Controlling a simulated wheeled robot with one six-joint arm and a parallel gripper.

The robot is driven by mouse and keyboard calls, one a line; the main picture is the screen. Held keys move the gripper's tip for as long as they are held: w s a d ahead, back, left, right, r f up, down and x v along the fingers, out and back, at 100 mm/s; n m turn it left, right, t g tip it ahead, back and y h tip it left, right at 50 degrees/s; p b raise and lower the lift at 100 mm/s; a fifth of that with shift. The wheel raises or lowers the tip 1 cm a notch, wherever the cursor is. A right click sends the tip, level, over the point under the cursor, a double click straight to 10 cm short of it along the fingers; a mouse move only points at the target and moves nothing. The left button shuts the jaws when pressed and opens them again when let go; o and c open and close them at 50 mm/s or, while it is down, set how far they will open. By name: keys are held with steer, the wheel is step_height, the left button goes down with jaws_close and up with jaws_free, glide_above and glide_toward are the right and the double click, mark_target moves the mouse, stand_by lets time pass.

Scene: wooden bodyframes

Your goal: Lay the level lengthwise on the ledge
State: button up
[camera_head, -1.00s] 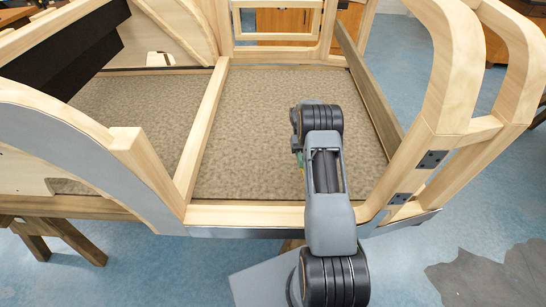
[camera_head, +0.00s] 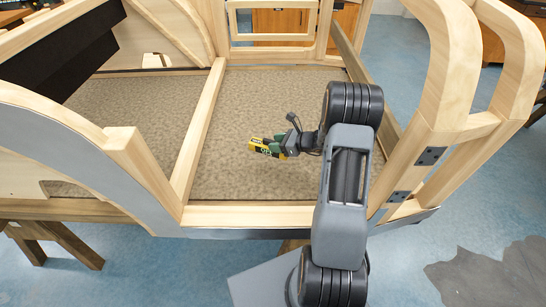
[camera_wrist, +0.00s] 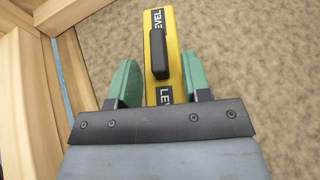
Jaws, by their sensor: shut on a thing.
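A flat-topped wooden rail (camera_head: 245,215) runs along the near side of the frame. I cannot tell for certain which rail is the ledge.
The carpeted floor (camera_head: 240,110) is clear. A wooden crossbar (camera_head: 203,125) divides it on the left. Curved posts (camera_head: 455,60) rise at the right, and a plank (camera_head: 352,60) stands along the right side. Wooden framing (camera_wrist: 25,80) lies close left in the wrist view.

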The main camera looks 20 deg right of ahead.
steer(key=shift+f, duration=4.15)
steer(key=shift+f, duration=0.1)
steer(key=o, duration=1.1)
steer(key=shift+o, duration=0.2)
